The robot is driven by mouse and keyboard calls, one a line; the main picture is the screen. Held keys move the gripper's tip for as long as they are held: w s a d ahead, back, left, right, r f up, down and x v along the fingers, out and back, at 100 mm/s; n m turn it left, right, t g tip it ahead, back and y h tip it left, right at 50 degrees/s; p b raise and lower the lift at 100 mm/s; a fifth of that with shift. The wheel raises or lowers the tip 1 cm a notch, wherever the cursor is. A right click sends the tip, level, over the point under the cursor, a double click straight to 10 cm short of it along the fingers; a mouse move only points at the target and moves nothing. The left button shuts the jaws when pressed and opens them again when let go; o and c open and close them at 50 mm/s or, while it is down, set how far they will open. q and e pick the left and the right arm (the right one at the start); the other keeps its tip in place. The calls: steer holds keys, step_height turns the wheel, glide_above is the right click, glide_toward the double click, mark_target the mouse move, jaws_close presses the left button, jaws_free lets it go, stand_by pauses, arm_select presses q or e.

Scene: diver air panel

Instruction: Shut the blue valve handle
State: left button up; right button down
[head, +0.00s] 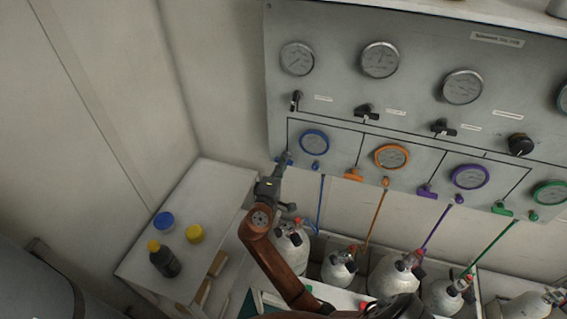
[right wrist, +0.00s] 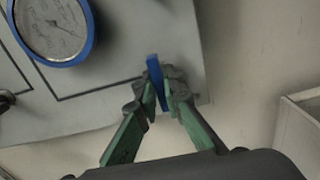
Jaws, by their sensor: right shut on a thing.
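The blue valve handle (head: 284,159) sits on the grey panel below and left of the blue-rimmed gauge (head: 314,141). In the right wrist view the blue handle (right wrist: 154,72) shows as a narrow blue bar between the fingers. My right gripper (head: 280,165) reaches up to the panel and its green-padded fingers (right wrist: 160,92) are shut on the handle. The fingers hide part of the handle and its mount. The blue-rimmed gauge also shows in the right wrist view (right wrist: 55,28). My left gripper is not in view.
Orange (head: 353,175), purple (head: 427,191) and green (head: 502,209) handles line the panel to the right. Several gas cylinders (head: 395,276) stand below. A white side table (head: 222,190) at left holds a dark bottle (head: 165,262) and blue (head: 163,222) and yellow (head: 194,234) items.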

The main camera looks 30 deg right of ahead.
steer(key=c, duration=2)
jaws_free()
steer(key=shift+w, duration=0.1)
steer(key=shift+c, duration=0.2)
steer(key=v, duration=0.7)
steer(key=shift+s+a, duration=0.15)
steer(key=shift+s, duration=0.1)
